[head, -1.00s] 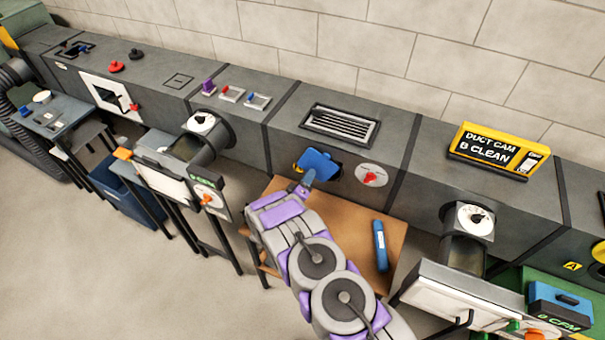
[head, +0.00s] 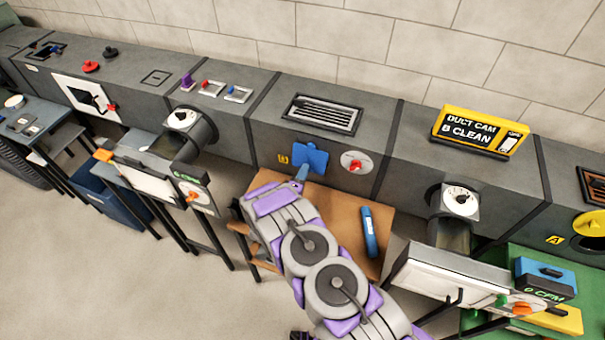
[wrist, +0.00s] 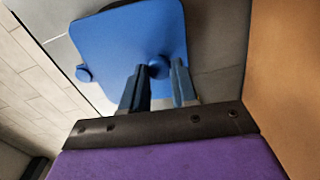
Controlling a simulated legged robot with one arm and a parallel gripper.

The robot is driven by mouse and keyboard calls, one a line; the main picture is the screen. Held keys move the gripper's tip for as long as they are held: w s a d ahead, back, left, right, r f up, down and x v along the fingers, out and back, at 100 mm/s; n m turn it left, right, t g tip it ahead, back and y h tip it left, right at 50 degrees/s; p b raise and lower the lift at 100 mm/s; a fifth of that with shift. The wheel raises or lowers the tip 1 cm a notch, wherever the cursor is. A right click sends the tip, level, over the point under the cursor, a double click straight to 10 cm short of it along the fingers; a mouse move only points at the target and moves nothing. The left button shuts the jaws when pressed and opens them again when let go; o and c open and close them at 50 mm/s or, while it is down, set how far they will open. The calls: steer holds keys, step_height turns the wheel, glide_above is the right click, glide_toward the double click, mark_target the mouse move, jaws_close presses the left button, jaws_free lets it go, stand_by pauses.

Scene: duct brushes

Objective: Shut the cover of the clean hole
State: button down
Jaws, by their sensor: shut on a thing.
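The blue cover (head: 311,157) is on the front face of the duct section marked with a yellow B label (head: 284,159). No dark opening shows around it in the head view; I cannot tell if it lies fully flush. The duct cam (head: 480,131) on top of the duct reads "B CLEAN". My gripper (head: 301,178) is at the lower edge of the cover. In the wrist view, my gripper's fingers (wrist: 158,84) are shut on a small blue knob (wrist: 158,67) at the edge of the cover plate (wrist: 135,38).
A white dial with a red knob (head: 355,162) is just right of the cover. A wooden table (head: 345,212) below holds a blue tool (head: 369,232). A vent grille (head: 322,114) is on top. Another opening with a yellow cover (head: 590,222) is at far right.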

mark_target(306, 159)
steer(key=shift+s+f, duration=0.15)
steer(key=shift+f, duration=0.15)
steer(key=c, duration=0.9)
jaws_free()
steer(key=shift+a, duration=0.15)
steer(key=shift+o, duration=0.2)
steer(key=shift+r, duration=0.1)
steer(key=r, duration=0.2)
steer(key=r+p, duration=0.1)
steer(key=shift+w+r, duration=0.2)
steer(key=shift+r, duration=0.15)
steer(key=s+d, duration=0.2)
steer(key=s, duration=0.6)
steer(key=s+d+r+p, duration=0.1)
steer(key=s, duration=0.6)
steer(key=shift+s+d, duration=0.35)
steer(key=shift+r, duration=0.1)
